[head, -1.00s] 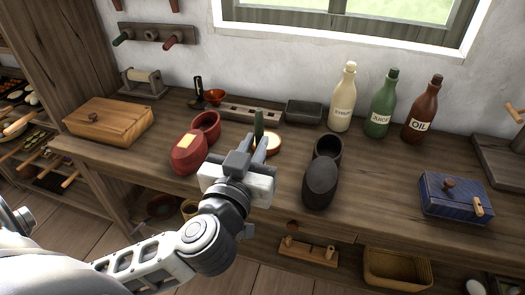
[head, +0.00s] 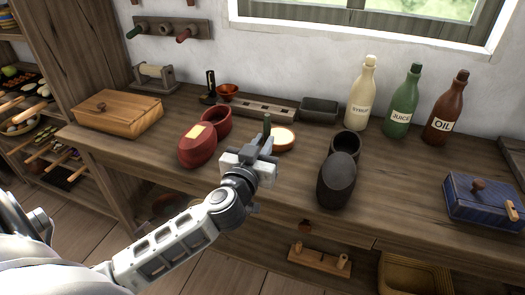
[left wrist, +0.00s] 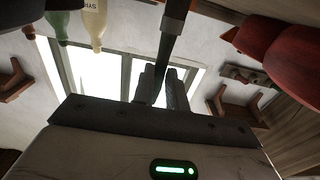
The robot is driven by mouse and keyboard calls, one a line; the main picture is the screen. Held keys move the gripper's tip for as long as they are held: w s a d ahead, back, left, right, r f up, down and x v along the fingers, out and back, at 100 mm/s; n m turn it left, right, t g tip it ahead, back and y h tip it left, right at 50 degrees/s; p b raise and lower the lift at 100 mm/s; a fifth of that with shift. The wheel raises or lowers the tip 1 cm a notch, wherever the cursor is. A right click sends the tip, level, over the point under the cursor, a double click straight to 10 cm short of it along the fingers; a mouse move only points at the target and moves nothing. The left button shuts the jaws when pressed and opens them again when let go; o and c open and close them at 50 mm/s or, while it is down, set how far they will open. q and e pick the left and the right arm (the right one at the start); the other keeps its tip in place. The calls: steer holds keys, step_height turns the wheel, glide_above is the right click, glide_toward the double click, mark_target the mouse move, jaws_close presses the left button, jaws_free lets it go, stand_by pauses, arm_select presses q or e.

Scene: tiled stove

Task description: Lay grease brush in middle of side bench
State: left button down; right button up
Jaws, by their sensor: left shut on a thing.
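My left gripper (head: 266,150) is above the wooden side bench (head: 240,178), near the middle of its length, in front of a round dish with a cream top (head: 284,138). In the left wrist view the held thing is a dark stick (left wrist: 173,35) running up from between the fingertips (left wrist: 163,88). Its lower end is hidden. My right gripper is in neither view.
A red pot (head: 198,150) stands left of the gripper, a black pot (head: 337,181) right. Behind are a wooden rack (head: 262,109), a grey tin (head: 320,110) and the syrup bottle (head: 361,95).

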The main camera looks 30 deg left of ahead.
arm_select(q)
steer(key=shift+f, duration=0.1)
steer(key=shift+f, duration=0.15)
steer(key=c, duration=1.4)
jaws_free()
